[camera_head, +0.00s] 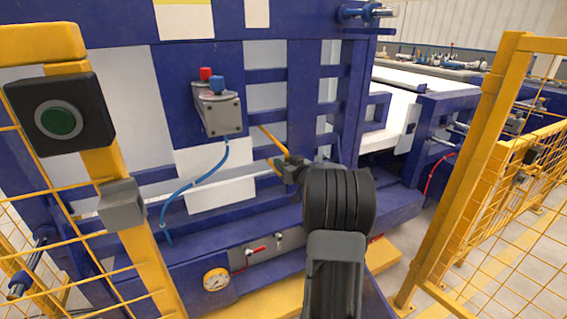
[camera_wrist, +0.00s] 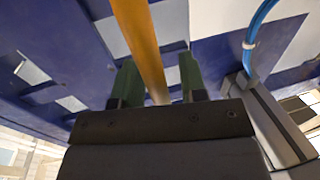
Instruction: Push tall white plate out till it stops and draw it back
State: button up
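My gripper (camera_head: 288,170) is at the front of the blue machine in the head view, small and partly hidden by my black wrist. A yellow-orange bar (camera_head: 271,138) runs down to it. In the wrist view the orange bar (camera_wrist: 140,40) passes between the two green fingers of my gripper (camera_wrist: 160,78). The fingers stand apart, with a gap visible at the right of the bar; I cannot tell whether they touch it. A tall pale plate (camera_head: 265,92) stands behind the bar, between blue frame members. I cannot tell whether the bar is fixed to it.
A grey box (camera_head: 219,112) with red and blue knobs sits left of my gripper, a blue hose (camera_head: 193,187) hanging from it. Below are a gauge (camera_head: 216,279) and a red-handled valve (camera_head: 257,250). Yellow fences stand left (camera_head: 122,200) and right (camera_head: 468,150).

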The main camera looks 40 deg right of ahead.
jog(key=s+p, duration=0.2)
jog(key=s, duration=1.1)
jog(key=shift+s+a, duration=0.15)
jog(key=shift+s, duration=0.25)
jog(key=shift+w+r+p, duration=0.1)
jog(key=shift+r+p, duration=0.05)
jog(key=shift+p, duration=0.15)
jog(key=w+a+r+m+g+h+p, duration=0.25)
jog(key=a+r+g+h+p, duration=0.3)
jog(key=a+r+p, duration=0.7)
jog(key=s+a+r+n+g+y+p, duration=0.1)
jog(key=s+a+r+g+y+p, duration=0.2)
jog(key=s+a+p, duration=0.3)
jog(key=s+a+r+n+g+y+p, duration=0.2)
jog(key=s+a+r+g+p, duration=0.3)
jog(key=s+a, duration=0.3)
jog(key=a+g+y+p, duration=0.1)
jog(key=a, duration=0.3)
jog(key=shift+s+a, duration=0.2)
jog(key=shift+a, duration=0.1)
